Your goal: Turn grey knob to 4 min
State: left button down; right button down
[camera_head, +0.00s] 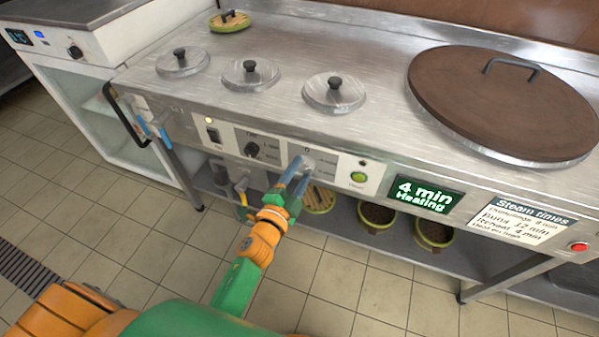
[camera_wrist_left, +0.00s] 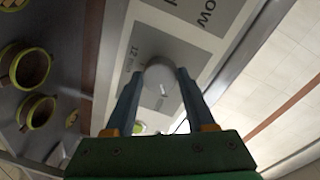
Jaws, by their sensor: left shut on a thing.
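The grey knob (camera_head: 306,163) is on the stove's front control panel, right of a black knob (camera_head: 252,149). My left gripper (camera_head: 296,172) reaches up to the panel from below and is shut on the grey knob. In the left wrist view the round grey knob (camera_wrist_left: 161,82) sits between the two blue fingers of my left gripper (camera_wrist_left: 158,90), with a light mark on its face. The fingers cover part of the dial's printing. The green display (camera_head: 424,195) reads "4 min Heating". My right gripper is not in view.
A lit green button (camera_head: 358,177) is right of the grey knob, and a red button (camera_head: 578,247) is at the far right. A paper note (camera_head: 523,221) lists steam times. Several yellow-rimmed baskets stand on the lower shelf (camera_head: 345,205). Small lids and a large brown lid (camera_head: 500,100) cover the worktop.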

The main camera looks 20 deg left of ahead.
pick_arm(q)
jog(key=shift+m, duration=0.6)
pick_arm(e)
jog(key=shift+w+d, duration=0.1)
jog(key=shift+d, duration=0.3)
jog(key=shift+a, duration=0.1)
pick_arm(q)
jog(key=shift+c, duration=1.2)
grip_release()
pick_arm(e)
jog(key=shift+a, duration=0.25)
